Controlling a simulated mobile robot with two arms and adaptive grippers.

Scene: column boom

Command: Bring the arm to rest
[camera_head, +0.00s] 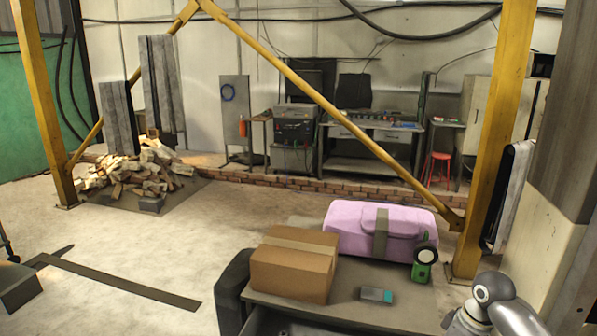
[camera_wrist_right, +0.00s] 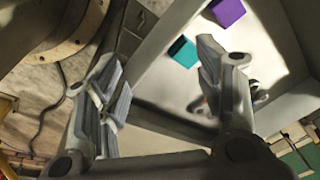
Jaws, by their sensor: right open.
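My right arm (camera_head: 495,305) shows in the head view at the lower right corner, beside the table's right end. Its gripper is out of that picture. In the right wrist view my right gripper (camera_wrist_right: 160,80) has its two grey fingers spread wide with nothing held between them. Behind the fingers is a pale, shallow tray or drawer (camera_wrist_right: 165,88). In it lie a teal block (camera_wrist_right: 183,51) and a purple block (camera_wrist_right: 228,11). A small red and dark item is partly hidden behind the right finger. My left gripper is not in view.
The grey table (camera_head: 345,310) bears a cardboard box (camera_head: 290,272), a pink case (camera_head: 350,225), a green and black round item (camera_head: 423,268) and a small grey-teal box (camera_head: 376,295). A yellow post (camera_head: 490,150) stands close behind my right arm. The floor at left is mostly open.

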